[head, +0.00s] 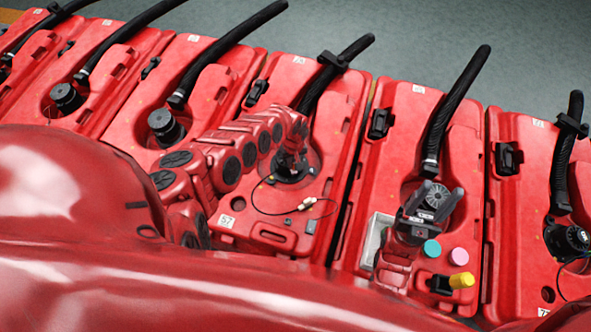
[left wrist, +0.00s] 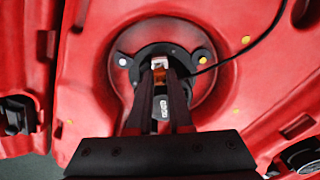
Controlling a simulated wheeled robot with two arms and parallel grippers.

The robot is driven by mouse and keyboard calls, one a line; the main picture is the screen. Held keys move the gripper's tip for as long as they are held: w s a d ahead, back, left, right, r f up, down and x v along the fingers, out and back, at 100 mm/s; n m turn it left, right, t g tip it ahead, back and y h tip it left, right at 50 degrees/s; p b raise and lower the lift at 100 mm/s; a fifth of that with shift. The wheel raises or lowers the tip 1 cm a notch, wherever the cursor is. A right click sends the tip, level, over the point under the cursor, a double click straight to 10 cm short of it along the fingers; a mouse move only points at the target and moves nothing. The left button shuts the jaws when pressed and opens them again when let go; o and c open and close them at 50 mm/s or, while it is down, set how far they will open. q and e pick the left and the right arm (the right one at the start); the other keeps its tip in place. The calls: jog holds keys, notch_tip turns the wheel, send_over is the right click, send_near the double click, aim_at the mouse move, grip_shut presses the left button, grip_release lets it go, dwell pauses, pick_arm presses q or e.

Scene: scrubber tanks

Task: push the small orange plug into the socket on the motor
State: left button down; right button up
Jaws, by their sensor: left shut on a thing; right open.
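The small orange plug (left wrist: 159,74) shows between the fingertips of my left gripper (left wrist: 161,82) in the left wrist view. That gripper is shut on it. A pale piece sits just beyond the plug, over the black motor (left wrist: 146,54) in the round red recess. I cannot tell whether the plug touches the socket, which the fingers and plug hide. In the head view my left gripper (head: 291,160) points down over the motor (head: 293,173); the plug is not discernible there. My right gripper (head: 433,198) is open and empty above the neighbouring tank on the right.
A black cable (left wrist: 243,52) runs from the motor. In the head view, a looped cable with a white connector (head: 308,203) lies on the tank (head: 235,228). Teal (head: 432,249), pink (head: 458,257) and yellow (head: 462,280) caps are near my right gripper. Black hoses rise from the red tanks.

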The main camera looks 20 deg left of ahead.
pick_arm(q)
jog(key=shift+p, duration=0.3)
dwell(0.5)
jog(key=shift+f, duration=0.15)
dwell(0.3)
jog(key=shift+f+b, duration=0.75)
jog(key=shift+b, duration=0.1)
jog(key=shift+c, duration=1.4)
grip_release()
notch_tip(320, 180, up, 9)
jog(key=p, duration=0.9)
jog(key=shift+f, duration=0.25)
